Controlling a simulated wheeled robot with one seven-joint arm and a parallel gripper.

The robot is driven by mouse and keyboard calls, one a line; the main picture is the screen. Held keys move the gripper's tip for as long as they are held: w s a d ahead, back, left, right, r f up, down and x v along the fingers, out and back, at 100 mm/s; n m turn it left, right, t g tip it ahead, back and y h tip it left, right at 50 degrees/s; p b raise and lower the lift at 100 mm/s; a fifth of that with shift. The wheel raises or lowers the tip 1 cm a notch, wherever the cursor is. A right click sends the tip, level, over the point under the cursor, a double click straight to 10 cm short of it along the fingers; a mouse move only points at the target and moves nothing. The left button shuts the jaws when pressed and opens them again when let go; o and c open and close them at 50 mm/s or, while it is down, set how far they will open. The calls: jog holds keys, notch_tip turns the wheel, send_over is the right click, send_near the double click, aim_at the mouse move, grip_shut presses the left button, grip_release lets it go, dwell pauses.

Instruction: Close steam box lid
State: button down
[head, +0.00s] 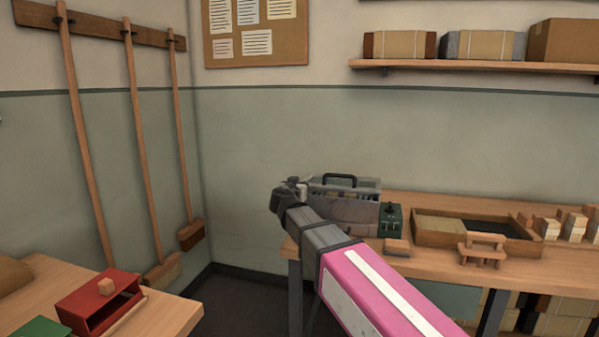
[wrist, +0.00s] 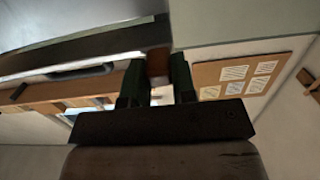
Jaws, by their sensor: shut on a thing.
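The grey steam box (head: 362,212) stands at the left end of the right-hand bench. Its lid (head: 362,191) is a grey panel with a black handle (head: 340,177); how far it stands open is hard to tell. My gripper (head: 302,187) is at the box's left side, close to the lid's left end. In the wrist view, the dark green fingers are shut on a small brown tab (wrist: 158,64), which meets the edge of a broad grey panel (wrist: 75,45), apparently the lid. My arm hides part of the box's lower left.
A dark green control box (head: 391,219) stands right of the steam box. A wooden tray (head: 508,245), a small wooden stand (head: 482,250) and several blocks are further right. A red box (head: 92,300) sits on the left table. Brooms hang on the left wall.

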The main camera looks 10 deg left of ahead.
jog(key=shift+s+f, duration=0.15)
jog(key=shift+f, duration=1.85)
jog(key=c, duration=1)
grip_release()
jog(key=shift+o, duration=0.4)
jog(key=shift+s+r, duration=0.1)
jog(key=s, duration=1)
jog(key=shift+s+a+r, duration=0.15)
jog(key=shift+s+r, duration=0.15)
jog(key=shift+r, duration=0.05)
